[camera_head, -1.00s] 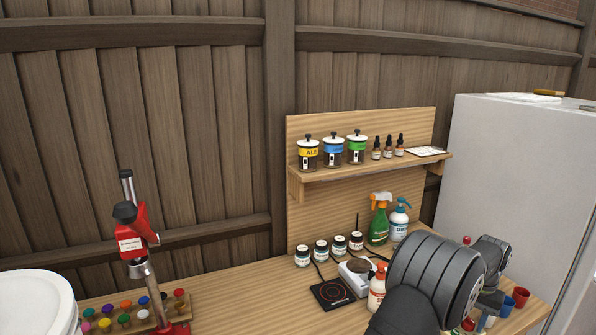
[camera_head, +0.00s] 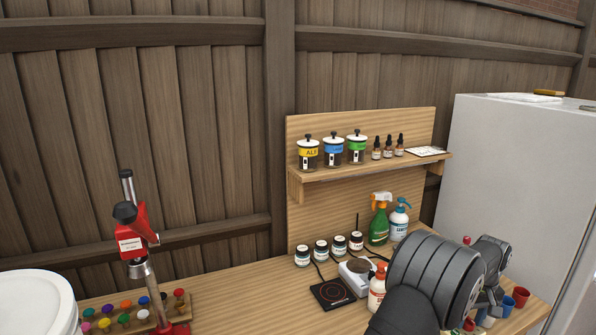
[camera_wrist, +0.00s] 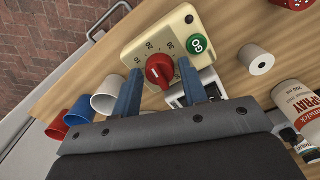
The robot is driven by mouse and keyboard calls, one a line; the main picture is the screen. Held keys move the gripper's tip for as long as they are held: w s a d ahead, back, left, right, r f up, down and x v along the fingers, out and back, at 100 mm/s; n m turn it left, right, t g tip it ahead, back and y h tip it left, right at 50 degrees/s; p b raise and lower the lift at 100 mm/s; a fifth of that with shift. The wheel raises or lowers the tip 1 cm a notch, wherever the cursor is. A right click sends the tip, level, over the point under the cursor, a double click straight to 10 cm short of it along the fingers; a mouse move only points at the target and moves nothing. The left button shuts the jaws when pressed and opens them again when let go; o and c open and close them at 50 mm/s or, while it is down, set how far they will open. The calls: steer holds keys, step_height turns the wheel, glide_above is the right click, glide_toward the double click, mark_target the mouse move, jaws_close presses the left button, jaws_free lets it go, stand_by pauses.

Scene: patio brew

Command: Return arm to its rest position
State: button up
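My gripper (camera_wrist: 160,66) is open in the wrist view, its two blue fingers apart and nothing held between them. A cream control box (camera_wrist: 148,42) with a red dial (camera_wrist: 159,70) and a green button (camera_wrist: 197,44) lies beyond the fingertips. The dial shows between the fingers; I cannot tell how far below them it is. In the head view my dark arm reaches over the counter at the lower right and hides most of the gripper.
A shelf (camera_head: 340,173) holds jars.

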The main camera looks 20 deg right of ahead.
steer(key=shift+n, duration=0.9)
steer(key=o, duration=1.3)
steer(key=shift+o, duration=0.2)
steer(key=w+a+r+n+g+h, duration=0.1)
steer(key=w+a+r+h, duration=0.1)
steer(key=a+r, duration=0.5)
steer(key=w+a+r+n+g+h, duration=0.15)
steer(key=a+r, duration=0.25)
steer(key=r, duration=0.5)
steer(key=x, duration=1)
steer(key=shift+w+m, duration=0.2)
steer(key=shift+m, duration=0.15)
steer(key=shift+a+h, duration=0.1)
steer(key=shift+h, duration=0.15)
steer(key=v, duration=1)
